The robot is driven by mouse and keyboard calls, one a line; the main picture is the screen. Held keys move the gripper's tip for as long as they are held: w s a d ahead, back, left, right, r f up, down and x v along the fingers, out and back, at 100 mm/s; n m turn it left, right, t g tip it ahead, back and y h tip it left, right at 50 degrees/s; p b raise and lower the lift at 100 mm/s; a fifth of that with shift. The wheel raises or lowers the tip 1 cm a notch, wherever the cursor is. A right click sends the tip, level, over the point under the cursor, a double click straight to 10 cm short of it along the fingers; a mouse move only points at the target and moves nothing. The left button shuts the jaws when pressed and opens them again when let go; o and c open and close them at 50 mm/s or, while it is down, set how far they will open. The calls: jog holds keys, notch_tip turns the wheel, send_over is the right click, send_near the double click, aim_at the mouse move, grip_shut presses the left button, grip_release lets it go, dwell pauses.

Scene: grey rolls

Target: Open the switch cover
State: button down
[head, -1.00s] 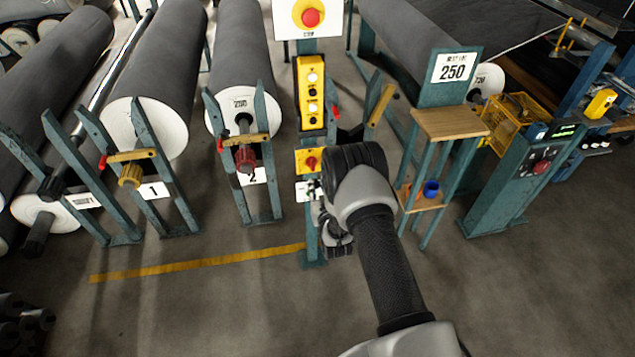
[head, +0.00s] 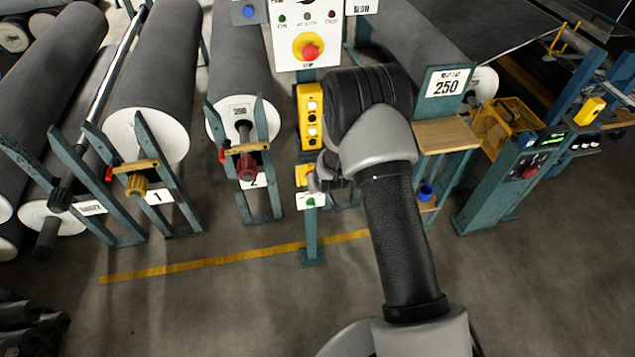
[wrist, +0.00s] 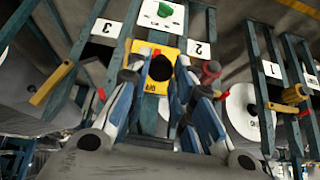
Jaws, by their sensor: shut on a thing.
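A yellow switch panel (head: 302,174) sits on the teal post, partly hidden by my gripper (head: 318,181) in the head view. In the wrist view the same yellow panel (wrist: 168,47) shows upside down, with a bit of red on it. A dark round piece (wrist: 160,67) lies in front of the panel, between the fingertips of my gripper (wrist: 157,72). My gripper is shut on this piece; I cannot tell whether it is part of the switch cover. The cover's outline and hinge are not clear.
A white plate with a green button (head: 310,201) is just below the panel. A yellow button box (head: 311,115) and a white board with a red stop button (head: 309,51) are above. Grey rolls on stands (head: 240,80) stand left; a wooden-topped stand (head: 447,133) is right.

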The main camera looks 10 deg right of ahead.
jog(key=shift+t, duration=0.3)
jog(key=shift+w+r, duration=0.4)
jog(key=shift+r, duration=0.3)
jog(key=shift+w+r, duration=0.4)
jog(key=shift+r, duration=0.25)
jog(key=shift+w+r, duration=0.4)
jog(key=shift+r, duration=0.3)
jog(key=c, duration=1.9)
grip_release()
jog(key=o, duration=0.3)
jog(key=shift+w+f, duration=0.2)
jog(key=shift+f, duration=0.05)
jog(key=shift+o, duration=1.2)
jog(key=shift+s, duration=0.25)
jog(key=shift+f, duration=0.1)
